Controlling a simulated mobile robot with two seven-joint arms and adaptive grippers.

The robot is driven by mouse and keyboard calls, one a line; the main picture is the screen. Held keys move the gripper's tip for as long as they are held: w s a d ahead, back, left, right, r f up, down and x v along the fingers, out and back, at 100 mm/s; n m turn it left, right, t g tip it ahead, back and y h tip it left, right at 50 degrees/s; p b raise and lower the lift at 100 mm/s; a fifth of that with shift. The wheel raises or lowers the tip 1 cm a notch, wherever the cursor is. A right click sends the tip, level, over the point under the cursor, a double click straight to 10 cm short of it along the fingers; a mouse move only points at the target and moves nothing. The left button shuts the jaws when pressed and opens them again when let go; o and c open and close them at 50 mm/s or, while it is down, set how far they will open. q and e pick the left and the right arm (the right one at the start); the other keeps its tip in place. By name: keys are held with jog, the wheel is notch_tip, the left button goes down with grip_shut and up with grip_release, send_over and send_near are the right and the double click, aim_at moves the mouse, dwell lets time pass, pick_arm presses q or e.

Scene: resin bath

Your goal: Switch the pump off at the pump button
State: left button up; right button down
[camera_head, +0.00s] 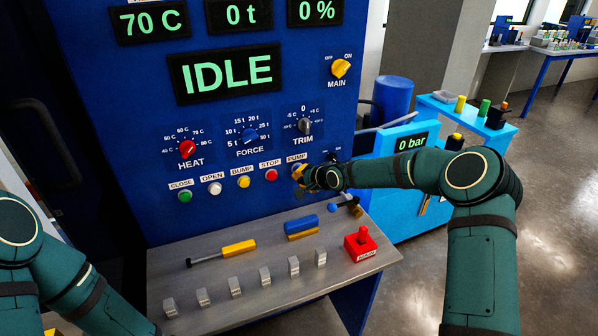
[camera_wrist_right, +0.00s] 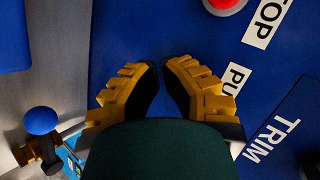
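The PUMP label (camera_head: 297,158) is on the blue control panel at the right end of the button row. The pump button itself is hidden behind my right gripper (camera_head: 302,174), whose yellow fingers are at the panel just below the label. In the right wrist view, the fingertips of that right gripper (camera_wrist_right: 160,64) come together over the blue panel, with nothing seen between them. The PUMP label (camera_wrist_right: 235,80) is partly covered by a finger there. I cannot tell whether the fingers touch the button. My left arm shows at the lower left, its gripper out of view.
The red stop button (camera_head: 271,175) is just left of the gripper, and the TRIM knob (camera_head: 304,126) is above. A red box (camera_head: 360,243) and a yellow-handled tool (camera_head: 238,247) are on the grey shelf (camera_head: 335,280). The pump display (camera_head: 411,142) reads 0 bar.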

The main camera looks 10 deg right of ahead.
jog(key=shift+s+d, duration=0.15)
jog(key=shift+s, duration=0.75)
jog(key=s, duration=0.3)
jog(key=s+b, duration=0.1)
jog(key=s, duration=0.1)
jog(key=shift+d, duration=0.35)
jog(key=shift+f, duration=0.1)
